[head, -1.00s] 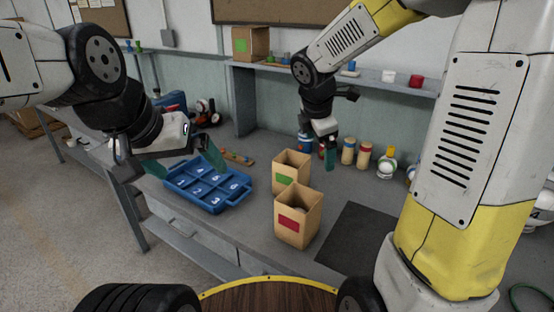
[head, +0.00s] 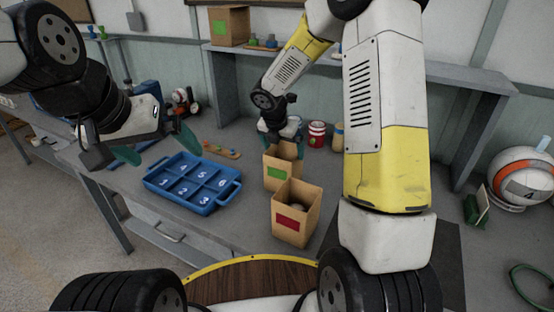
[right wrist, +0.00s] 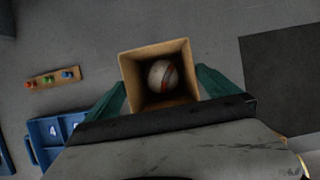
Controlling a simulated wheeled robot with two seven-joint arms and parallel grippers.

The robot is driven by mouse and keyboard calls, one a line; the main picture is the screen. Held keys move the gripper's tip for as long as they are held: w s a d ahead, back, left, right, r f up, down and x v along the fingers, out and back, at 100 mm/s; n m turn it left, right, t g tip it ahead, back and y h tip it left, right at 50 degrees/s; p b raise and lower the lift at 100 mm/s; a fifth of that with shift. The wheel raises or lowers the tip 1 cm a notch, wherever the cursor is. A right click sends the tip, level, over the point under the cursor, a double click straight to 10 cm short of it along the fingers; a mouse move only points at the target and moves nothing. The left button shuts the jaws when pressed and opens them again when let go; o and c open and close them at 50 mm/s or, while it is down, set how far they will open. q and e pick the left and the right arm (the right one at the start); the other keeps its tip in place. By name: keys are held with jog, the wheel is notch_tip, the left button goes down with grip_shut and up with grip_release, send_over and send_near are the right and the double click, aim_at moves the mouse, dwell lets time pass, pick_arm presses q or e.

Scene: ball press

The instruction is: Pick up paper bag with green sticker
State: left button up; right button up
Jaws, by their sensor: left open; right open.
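The paper bag with the green sticker (head: 277,172) stands upright on the bench behind the paper bag with the red sticker (head: 290,223). My right gripper (head: 284,143) is open at the far, upper side of the green-sticker bag, partly hidden by it. In the right wrist view an open-topped bag (right wrist: 127,68), apparently the green-sticker one, lies between the open fingers (right wrist: 161,82). A pale ball with a reddish stripe (right wrist: 163,76) is inside it. The sticker is hidden there, and finger contact cannot be told. My left gripper (head: 155,150) is open and empty above the bench's left side.
A blue numbered tray (head: 226,200) lies left of the bags, with a strip of coloured pegs (head: 220,150) behind it. A red-and-white can (head: 317,134) stands behind. A dark mat (head: 445,245) lies right. A shelf with a box (head: 229,25) runs along the back.

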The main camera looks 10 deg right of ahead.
aim_at(285, 158)
jog(key=shift+x, duration=2.6)
jog(key=shift+a+f, duration=0.1)
jog(key=shift+f, duration=0.2)
jog(key=c, duration=1.4)
